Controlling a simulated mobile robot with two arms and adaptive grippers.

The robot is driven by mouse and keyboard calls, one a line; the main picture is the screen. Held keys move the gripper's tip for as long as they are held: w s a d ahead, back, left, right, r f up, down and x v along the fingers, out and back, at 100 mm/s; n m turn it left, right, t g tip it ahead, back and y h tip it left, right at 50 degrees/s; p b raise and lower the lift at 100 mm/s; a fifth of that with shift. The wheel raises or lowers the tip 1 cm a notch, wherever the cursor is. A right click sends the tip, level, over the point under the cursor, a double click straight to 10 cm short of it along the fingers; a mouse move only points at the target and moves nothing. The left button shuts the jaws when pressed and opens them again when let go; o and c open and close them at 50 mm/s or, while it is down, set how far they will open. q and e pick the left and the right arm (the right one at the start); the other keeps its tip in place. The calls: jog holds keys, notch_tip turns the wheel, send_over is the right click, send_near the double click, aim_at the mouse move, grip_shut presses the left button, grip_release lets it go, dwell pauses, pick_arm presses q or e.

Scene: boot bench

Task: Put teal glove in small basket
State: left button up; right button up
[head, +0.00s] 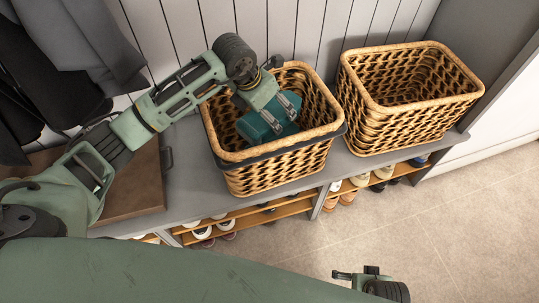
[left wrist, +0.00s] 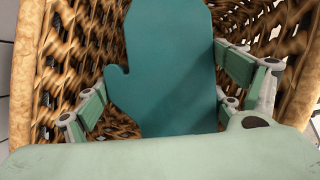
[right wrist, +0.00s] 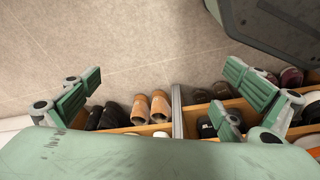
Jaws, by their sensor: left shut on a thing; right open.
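The teal glove (head: 254,129) is inside the left wicker basket (head: 275,180), below its rim. My left gripper (head: 277,117) reaches down into this basket and is shut on the glove. In the left wrist view the glove (left wrist: 165,65) lies between the two fingers, with wicker walls around it. Its lower part is hidden, and I cannot tell whether it touches the basket floor. A second wicker basket (head: 410,117) stands to the right and looks empty. My right gripper (head: 368,280) is open and empty, low over the floor side in front of the bench.
Both baskets stand on a grey bench top (head: 190,195). Shoes (head: 347,198) sit on wooden shelves beneath it. Dark clothes (head: 60,70) hang at the left above a brown board (head: 135,190). The tiled floor (head: 450,230) in front is clear.

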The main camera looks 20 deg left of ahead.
pick_arm(q)
notch_tip(320, 180, down, 2)
jog(key=shift+f+b, duration=0.1)
jog(key=shift+b, duration=0.35)
notch_tip(320, 180, down, 9)
jog(key=shift+w+f+b, duration=0.1)
jog(key=shift+f+b, duration=0.1)
jog(key=shift+b, duration=0.45)
pick_arm(e)
notch_tip(320, 180, up, 6)
jog(key=w, duration=0.1)
jog(key=shift+w, duration=0.15)
jog(key=shift+r, duration=0.15)
pick_arm(q)
jog(key=shift+f, duration=0.2)
pick_arm(e)
jog(key=shift+r+t, duration=0.3)
jog(key=shift+r, duration=0.15)
